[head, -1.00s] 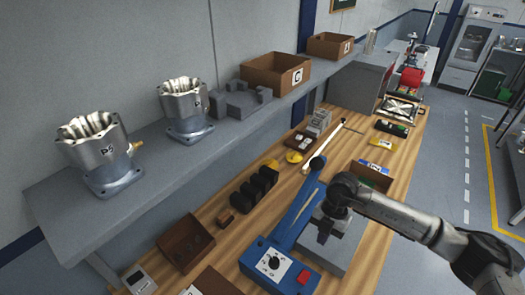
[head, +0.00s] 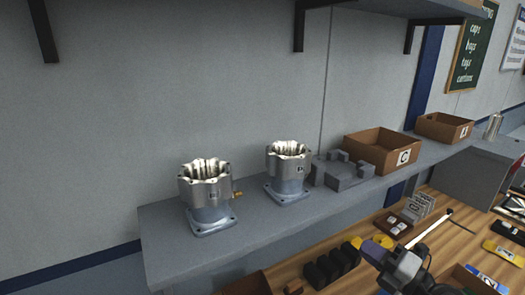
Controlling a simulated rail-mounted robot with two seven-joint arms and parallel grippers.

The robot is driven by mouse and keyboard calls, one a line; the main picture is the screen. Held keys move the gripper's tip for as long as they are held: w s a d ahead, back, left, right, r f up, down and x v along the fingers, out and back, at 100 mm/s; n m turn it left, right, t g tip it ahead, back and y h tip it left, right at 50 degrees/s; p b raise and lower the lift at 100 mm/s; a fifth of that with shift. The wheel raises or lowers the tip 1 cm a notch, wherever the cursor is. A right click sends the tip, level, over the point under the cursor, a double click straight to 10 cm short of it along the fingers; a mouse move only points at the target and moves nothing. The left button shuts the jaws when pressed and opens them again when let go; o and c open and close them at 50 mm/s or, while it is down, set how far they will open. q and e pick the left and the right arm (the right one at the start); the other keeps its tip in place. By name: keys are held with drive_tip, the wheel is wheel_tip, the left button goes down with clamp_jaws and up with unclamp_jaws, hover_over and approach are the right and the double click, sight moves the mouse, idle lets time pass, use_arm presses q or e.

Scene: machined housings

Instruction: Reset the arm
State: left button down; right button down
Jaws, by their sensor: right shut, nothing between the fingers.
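My right gripper (head: 398,265) shows at the lower right, above the wooden bench. It is dark and grey, shut, with nothing seen in it. Its fingertips are small and hard to make out. The lower part of my right arm is cut off by the bottom edge of the head view. My left gripper is not in view.
Two silvery housings, one at left (head: 207,195) and one at right (head: 287,172), stand upright on the grey shelf (head: 175,250). A grey stepped block (head: 343,171), box C (head: 376,150) and box A (head: 443,127) follow. Black blocks (head: 330,268) sit on the bench.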

drive_tip(key=s+d+r+m+t+h, duration=0.1)
drive_tip(key=d+r+m+t+h, duration=0.3)
drive_tip(key=m+h, duration=0.4)
drive_tip(key=s+d+r+m+t+h, duration=0.1)
drive_tip(key=d+r+m+t+h, duration=0.1)
drive_tip(key=r+m+t+h, duration=0.35)
drive_tip(key=s+a+f+m+g, duration=0.3)
drive_tip(key=s+f+m+g, duration=0.35)
drive_tip(key=f, duration=0.55)
drive_tip(key=s+a+f+m+g, duration=0.35)
drive_tip(key=s+f+g, duration=0.45)
drive_tip(key=f, duration=0.4)
drive_tip(key=s+a+f+m+g, duration=0.1)
drive_tip(key=s+f+g, duration=0.2)
drive_tip(key=s+f, duration=0.7)
drive_tip(key=s+a+f+m+g, duration=0.1)
drive_tip(key=s+f+m+g, duration=0.15)
drive_tip(key=s+f, duration=0.8)
wheel_tip(320, 180, up, 24)
drive_tip(key=s+p, duration=0.1)
drive_tip(key=p, duration=2)
drive_tip(key=shift+s+a+n+y, duration=0.15)
drive_tip(key=shift+s+n+y, duration=0.15)
drive_tip(key=shift+y, duration=0.15)
drive_tip(key=shift+f+g, duration=0.1)
drive_tip(key=shift+g, duration=0.15)
